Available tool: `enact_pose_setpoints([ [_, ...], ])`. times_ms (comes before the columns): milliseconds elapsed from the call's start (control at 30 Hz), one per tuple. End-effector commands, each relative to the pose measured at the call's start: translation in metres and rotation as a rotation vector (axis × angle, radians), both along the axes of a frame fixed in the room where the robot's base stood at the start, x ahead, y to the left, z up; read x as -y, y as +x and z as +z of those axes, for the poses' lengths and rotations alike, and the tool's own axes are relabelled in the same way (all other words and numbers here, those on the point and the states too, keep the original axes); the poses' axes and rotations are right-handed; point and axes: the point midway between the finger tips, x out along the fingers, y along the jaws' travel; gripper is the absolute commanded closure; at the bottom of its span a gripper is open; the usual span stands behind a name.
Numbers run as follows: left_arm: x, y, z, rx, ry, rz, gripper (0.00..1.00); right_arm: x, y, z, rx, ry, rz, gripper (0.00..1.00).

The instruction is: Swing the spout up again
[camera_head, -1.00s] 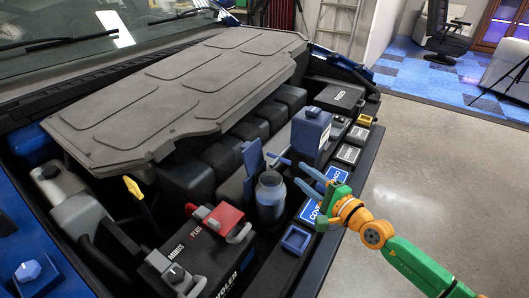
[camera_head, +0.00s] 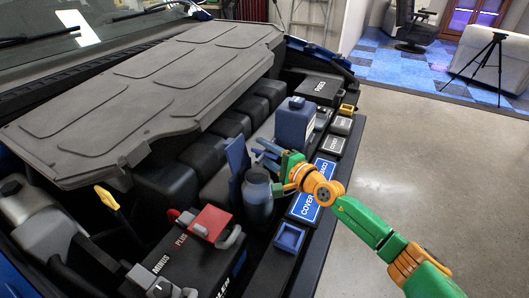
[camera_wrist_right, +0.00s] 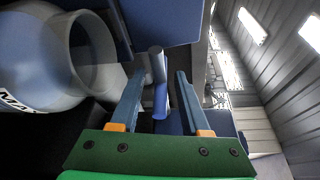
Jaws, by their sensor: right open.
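The spout, a short blue and grey rod (camera_wrist_right: 159,98), shows in the right wrist view between the two fingers of my right gripper (camera_wrist_right: 160,85). The fingers are open, one on each side of it, and I see no clear grip. In the head view my right gripper (camera_head: 266,150) is between the blue jug (camera_head: 294,124) and the grey bottle (camera_head: 257,188), and largely hides the spout. The bottle's round open mouth (camera_wrist_right: 92,50) is at the left of the wrist view. An upright blue flap (camera_head: 236,165) stands beside the bottle. My left gripper is out of view.
A black battery with a red terminal cover (camera_head: 211,222) lies in front of the bottle. A small blue open box (camera_head: 289,238) and a blue "COVER" label (camera_head: 307,206) are on the right ledge. A large dark cover (camera_head: 150,85) spans the left. Open floor lies right.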

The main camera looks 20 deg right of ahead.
Motion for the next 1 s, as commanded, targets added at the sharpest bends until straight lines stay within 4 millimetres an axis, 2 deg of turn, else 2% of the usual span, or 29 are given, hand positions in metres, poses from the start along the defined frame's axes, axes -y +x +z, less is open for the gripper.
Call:
enact_pose_setpoints([
  [33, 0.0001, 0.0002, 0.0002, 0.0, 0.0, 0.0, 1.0, 0.0001, -0.0001, 0.0001, 0.0, 0.0, 0.0, 0.54],
  [200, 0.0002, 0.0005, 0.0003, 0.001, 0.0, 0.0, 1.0, 0.0002, -0.0002, 0.0001, 0.0, 0.001, 0.0, 1.0],
  [1000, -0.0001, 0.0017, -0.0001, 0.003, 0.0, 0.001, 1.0, -0.0004, -0.0011, -0.0035, -0.009, 0.0, 0.002, 1.0],
])
